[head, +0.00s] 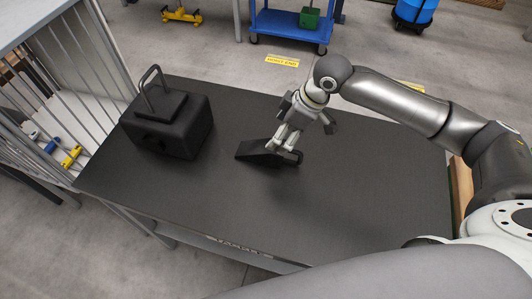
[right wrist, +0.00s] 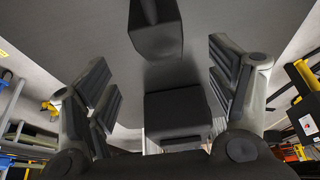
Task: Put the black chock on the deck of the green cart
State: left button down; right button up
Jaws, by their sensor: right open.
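In the right wrist view the chock (right wrist: 156,38) lies at the top, beyond the spread fingers of the right gripper (right wrist: 160,68). The fingers do not appear to be closed on it. My left gripper is not in view.
A large black block with a raised handle (head: 170,130) stands at the table's left; it also shows in the right wrist view (right wrist: 178,112). The table's (head: 330,205) front and right are clear. A barred cage is at left; a blue trolley (head: 290,27) holds a green box (head: 309,18).

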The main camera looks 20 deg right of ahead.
aim_at(269, 152)
jog(key=x, duration=0.6)
jog(key=p+x, duration=0.1)
jog(key=x, duration=0.2)
jog(key=shift+w+a+f, duration=0.2)
jog(key=shift+a+f, duration=0.05)
jog(key=shift+a, duration=0.1)
jog(key=c, duration=1.4)
jog(key=shift+r, duration=0.15)
jog(key=shift+c, duration=1.4)
